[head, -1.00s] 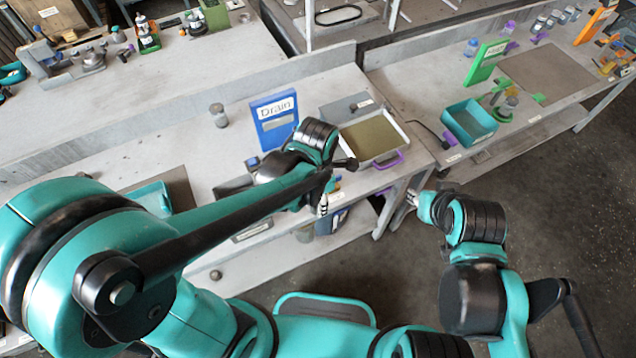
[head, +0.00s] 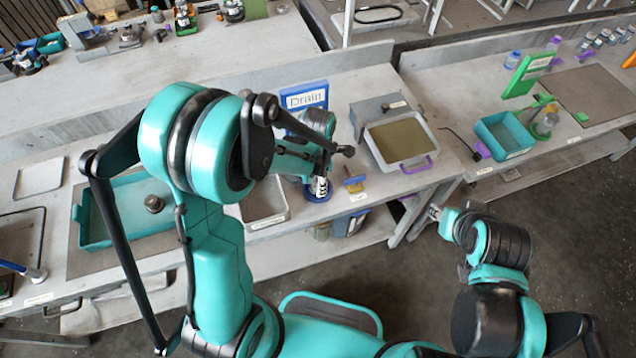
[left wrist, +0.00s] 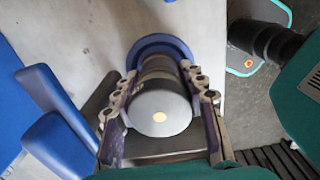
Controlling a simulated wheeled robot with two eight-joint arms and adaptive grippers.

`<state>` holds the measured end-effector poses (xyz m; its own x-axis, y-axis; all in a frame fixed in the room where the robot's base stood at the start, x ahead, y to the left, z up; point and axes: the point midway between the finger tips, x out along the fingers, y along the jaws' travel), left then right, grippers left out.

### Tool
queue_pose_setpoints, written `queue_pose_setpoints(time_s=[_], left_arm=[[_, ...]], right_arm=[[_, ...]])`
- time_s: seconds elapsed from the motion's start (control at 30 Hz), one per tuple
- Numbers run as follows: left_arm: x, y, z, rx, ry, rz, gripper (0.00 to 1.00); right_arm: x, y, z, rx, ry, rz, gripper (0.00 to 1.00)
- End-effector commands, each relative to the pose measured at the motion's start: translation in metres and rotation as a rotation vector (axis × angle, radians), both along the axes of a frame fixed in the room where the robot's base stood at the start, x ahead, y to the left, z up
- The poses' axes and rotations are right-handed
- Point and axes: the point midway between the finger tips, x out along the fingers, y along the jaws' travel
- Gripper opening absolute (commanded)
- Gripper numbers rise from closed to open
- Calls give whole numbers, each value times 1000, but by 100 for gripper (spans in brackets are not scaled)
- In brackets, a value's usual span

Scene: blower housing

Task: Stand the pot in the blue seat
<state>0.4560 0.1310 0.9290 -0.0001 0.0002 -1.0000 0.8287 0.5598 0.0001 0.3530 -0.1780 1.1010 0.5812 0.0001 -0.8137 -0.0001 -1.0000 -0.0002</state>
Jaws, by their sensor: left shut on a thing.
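The pot (left wrist: 160,108) is a grey cylinder with a pale dot on its near end, seen in the left wrist view. My left gripper (left wrist: 160,95) is shut on it, one finger on each side. The blue seat (left wrist: 152,42) is a round blue ring just beyond the pot's far end. I cannot tell whether the pot's far end is inside the ring or just above it. In the head view my left gripper (head: 319,186) points down over the blue seat (head: 328,196) at the bench's front edge; the pot is mostly hidden there. My right gripper (head: 436,212) is small, its fingers unclear.
The blue Drain sign (head: 304,97) stands behind the left gripper. A tray with a purple handle (head: 428,160) is to the right, and a yellow-and-blue piece (head: 353,181) is close beside the seat. A teal tray (head: 95,232) holds a small grey part on the left.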

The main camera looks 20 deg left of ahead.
Motion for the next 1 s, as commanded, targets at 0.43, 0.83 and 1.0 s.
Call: queue_pose_setpoints(time_s=[0.43, 0.83, 1.0], left_arm=[[0, 0, -6, 0, 0, 0, 50], [0, 0, 1, 0, 0, 0, 50], [-1, 0, 32, 0, 0, 0, 50]], right_arm=[[0, 0, -4, 0, 0, 0, 34], [0, 0, 2, 0, 0, 0, 34], [0, 0, 11, 0, 0, 0, 34]])
